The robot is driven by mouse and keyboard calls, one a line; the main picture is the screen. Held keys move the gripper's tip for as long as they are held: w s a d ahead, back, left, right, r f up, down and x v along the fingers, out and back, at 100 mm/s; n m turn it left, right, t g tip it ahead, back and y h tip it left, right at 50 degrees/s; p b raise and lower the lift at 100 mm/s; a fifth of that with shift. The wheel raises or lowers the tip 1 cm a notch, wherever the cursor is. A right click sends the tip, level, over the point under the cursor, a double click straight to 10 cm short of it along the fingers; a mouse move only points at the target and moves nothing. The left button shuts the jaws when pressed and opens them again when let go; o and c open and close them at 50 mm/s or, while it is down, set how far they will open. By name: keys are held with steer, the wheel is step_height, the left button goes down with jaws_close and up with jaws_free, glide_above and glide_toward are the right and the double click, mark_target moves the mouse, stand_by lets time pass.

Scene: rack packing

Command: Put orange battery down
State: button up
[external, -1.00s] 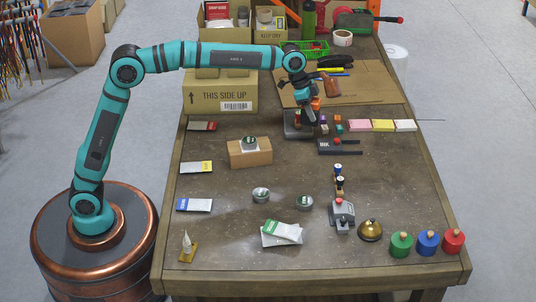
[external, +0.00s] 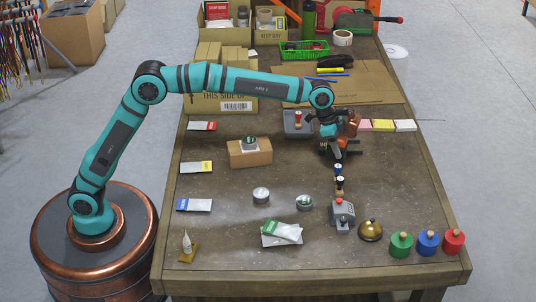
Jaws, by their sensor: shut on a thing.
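My gripper (external: 338,154) points down just over the table (external: 230,225), right of the grey tray and behind the small stamps. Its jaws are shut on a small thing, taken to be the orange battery. The battery itself cannot be made out, as the dark fingers and wrist hide it. Whether it touches the table cannot be told.
The grey tray (external: 291,129) holds a red-topped object. Pink, yellow and white pads (external: 384,125) lie just right of my wrist. Stamps (external: 339,184), a grey device (external: 342,213) and a bell (external: 370,230) stand in front. Bare table lies right of my gripper.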

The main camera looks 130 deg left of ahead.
steer(key=shift+f, duration=1.95)
steer(key=shift+f, duration=0.1)
steer(key=o, duration=1)
steer(key=v, duration=1.2)
steer(key=shift+s, duration=0.1)
